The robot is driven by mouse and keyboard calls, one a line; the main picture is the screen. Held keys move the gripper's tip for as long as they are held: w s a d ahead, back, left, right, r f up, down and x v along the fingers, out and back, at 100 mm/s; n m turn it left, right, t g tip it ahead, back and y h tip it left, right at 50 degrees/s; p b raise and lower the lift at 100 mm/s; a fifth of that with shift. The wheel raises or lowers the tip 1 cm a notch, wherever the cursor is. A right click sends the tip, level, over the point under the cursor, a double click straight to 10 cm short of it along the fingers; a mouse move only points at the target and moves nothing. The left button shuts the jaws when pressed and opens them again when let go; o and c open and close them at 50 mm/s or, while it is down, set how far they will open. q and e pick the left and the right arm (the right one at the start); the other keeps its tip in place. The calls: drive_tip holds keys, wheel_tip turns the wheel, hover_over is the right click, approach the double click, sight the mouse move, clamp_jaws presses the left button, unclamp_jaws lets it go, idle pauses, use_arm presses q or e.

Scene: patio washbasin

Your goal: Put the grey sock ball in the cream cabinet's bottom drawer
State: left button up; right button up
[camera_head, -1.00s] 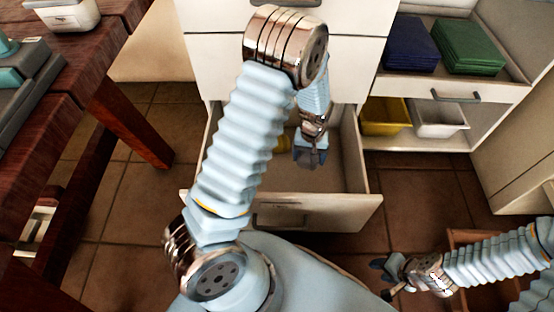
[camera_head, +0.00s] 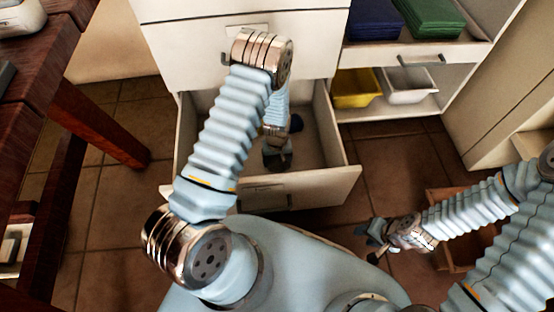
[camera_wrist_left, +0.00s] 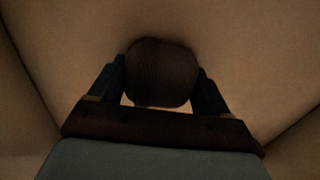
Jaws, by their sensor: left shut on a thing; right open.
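The cream cabinet (camera_head: 180,48) stands ahead with its bottom drawer (camera_head: 325,188) pulled open. My left gripper (camera_head: 277,160) points down inside the drawer, within its walls. In the left wrist view this gripper (camera_wrist_left: 160,85) is shut on a round, ribbed ball, the grey sock ball (camera_wrist_left: 160,70), which looks dark brown-grey in the shade. A pale surface lies close beyond the ball; I cannot tell whether they touch. In the head view the ball is hard to make out behind my arm. My right gripper (camera_head: 376,240) is open and empty above the floor at the right.
Right of the cabinet, shelves hold blue (camera_head: 375,18) and green (camera_head: 430,16) folded cloths, a yellow bin (camera_head: 355,88) and a white bin (camera_head: 409,84). A wooden table (camera_head: 60,60) stands left.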

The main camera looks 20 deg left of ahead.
use_arm(q)
drive_tip(key=shift+f, duration=0.2)
drive_tip(key=o, duration=1)
drive_tip(key=shift+r, duration=0.15)
drive_tip(key=shift+r, duration=0.3)
wheel_tip(320, 180, up, 12)
drive_tip(key=shift+f+p, duration=0.2)
drive_tip(key=shift+p, duration=0.8)
